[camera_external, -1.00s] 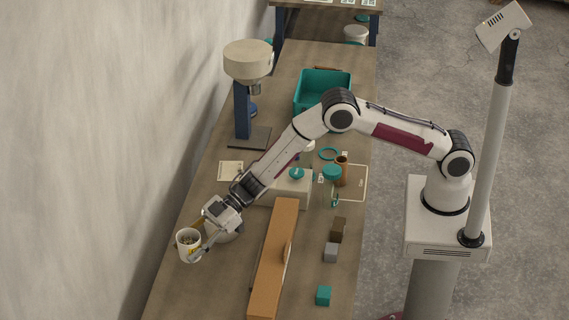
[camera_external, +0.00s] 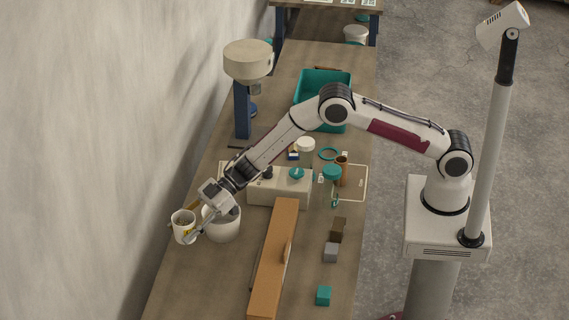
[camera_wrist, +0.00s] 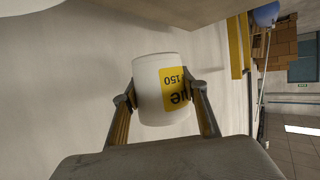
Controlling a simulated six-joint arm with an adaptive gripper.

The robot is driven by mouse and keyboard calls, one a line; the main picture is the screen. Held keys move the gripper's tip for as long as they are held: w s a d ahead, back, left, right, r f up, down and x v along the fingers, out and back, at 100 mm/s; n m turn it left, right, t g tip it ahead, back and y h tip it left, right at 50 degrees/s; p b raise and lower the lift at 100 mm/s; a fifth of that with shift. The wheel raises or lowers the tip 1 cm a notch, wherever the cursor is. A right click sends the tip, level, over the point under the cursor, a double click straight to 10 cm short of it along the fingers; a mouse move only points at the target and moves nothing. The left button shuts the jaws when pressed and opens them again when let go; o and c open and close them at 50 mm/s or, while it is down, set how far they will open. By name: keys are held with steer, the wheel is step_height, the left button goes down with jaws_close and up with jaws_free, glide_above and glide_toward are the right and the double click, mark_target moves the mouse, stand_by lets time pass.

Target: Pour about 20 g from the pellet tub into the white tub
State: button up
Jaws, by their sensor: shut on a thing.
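The pellet tub, a small white cup with a yellow label (camera_external: 183,227), is held over the left side of the bench in the external view. Its open top faces up, with darker contents inside; any tilt is slight. My gripper (camera_external: 189,238) is shut on its sides. In the wrist view the tub (camera_wrist: 150,85) sits between both fingers, its label marked 150 appearing upside down. The white tub (camera_external: 222,228), a wider open container, stands on the bench just right of the held tub. My wrist partly covers its top, so its inside is mostly hidden.
A long orange-brown block (camera_external: 273,260) lies right of the white tub. A pale box-shaped device (camera_external: 281,192) stands behind. Small cubes, including a teal one (camera_external: 323,295), line the right side. A teal bin (camera_external: 311,82) and a pillar machine (camera_external: 242,108) stand farther back. The wall borders the left.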

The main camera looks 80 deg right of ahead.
steer(key=w+d+f, duration=0.1)
steer(key=w+d, duration=0.1)
steer(key=d, duration=2.3)
steer(key=shift+d+f, duration=0.2)
steer(key=shift+f, duration=0.15)
steer(key=shift+a+r, duration=0.1)
steer(key=shift+r, duration=0.05)
steer(key=s+a+n+t+h, duration=0.1)
steer(key=n, duration=0.2)
steer(key=s+a+r+n+t+h, duration=0.1)
steer(key=n+t, duration=0.1)
steer(key=n, duration=0.1)
steer(key=s+a+r+n+t+h, duration=0.1)
steer(key=a+n+t+h, duration=0.1)
steer(key=shift+s+n, duration=0.35)
steer(key=shift+n, duration=0.05)
steer(key=shift+f+n+b, duration=0.25)
steer(key=shift+n+b, duration=0.1)
steer(key=shift+n, duration=0.05)
stand_by(1.1)
